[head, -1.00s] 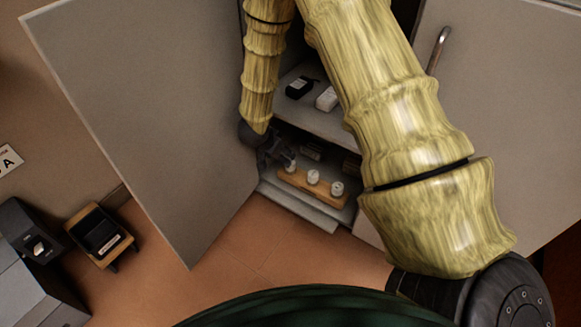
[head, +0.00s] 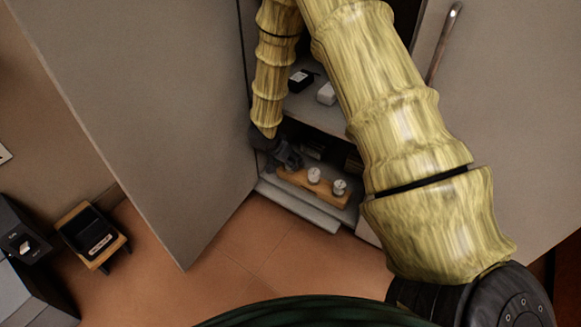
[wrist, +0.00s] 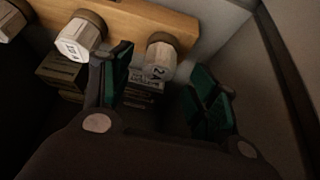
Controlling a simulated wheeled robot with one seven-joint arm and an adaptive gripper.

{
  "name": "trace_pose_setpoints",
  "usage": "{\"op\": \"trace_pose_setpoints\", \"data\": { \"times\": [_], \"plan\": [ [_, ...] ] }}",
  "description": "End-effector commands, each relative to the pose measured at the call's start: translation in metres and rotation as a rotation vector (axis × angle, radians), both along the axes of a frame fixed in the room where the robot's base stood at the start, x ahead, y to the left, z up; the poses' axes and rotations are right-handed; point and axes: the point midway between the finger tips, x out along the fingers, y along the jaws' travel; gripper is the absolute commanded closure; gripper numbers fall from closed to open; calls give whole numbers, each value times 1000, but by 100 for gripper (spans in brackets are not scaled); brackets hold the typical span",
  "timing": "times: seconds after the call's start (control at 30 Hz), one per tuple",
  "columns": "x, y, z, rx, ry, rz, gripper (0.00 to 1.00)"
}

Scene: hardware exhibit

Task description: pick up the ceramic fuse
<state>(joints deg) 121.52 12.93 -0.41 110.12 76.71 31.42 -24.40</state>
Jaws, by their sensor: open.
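Several white ceramic fuses stand in a row on a wooden block (head: 326,193) on the cabinet's lower shelf. Two fuses show in the head view, one in the middle (head: 313,174) and one at the right (head: 339,187); the end fuse is hidden there by my gripper (head: 287,158). In the wrist view, that end fuse (wrist: 160,58) with a dark mark lies ahead of the gap between the green-padded fingers of my gripper (wrist: 162,86). The fingers are spread and empty. The neighbouring fuse (wrist: 80,36) is just left of the left finger.
Dark ribbed blocks (wrist: 62,75) lie beside the wooden block (wrist: 135,16). The open cabinet door (head: 150,110) stands close left of my arm. The upper shelf (head: 318,115) holds a black box (head: 300,80) and a white box (head: 326,94).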

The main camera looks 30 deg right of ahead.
Motion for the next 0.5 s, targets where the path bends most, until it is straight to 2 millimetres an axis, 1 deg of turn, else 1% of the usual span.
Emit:
{"op": "trace_pose_setpoints", "data": {
  "times": [0.03, 0.2, 0.3, 0.5],
  "plan": [
    [0, -2, -9, 0, 0, -1, 40],
    [3, -10, -23, 0, 0, -1, 40],
    [4, -13, -27, 0, 0, 0, 40],
    [5, -15, -26, 0, 0, 0, 40]
  ]
}}
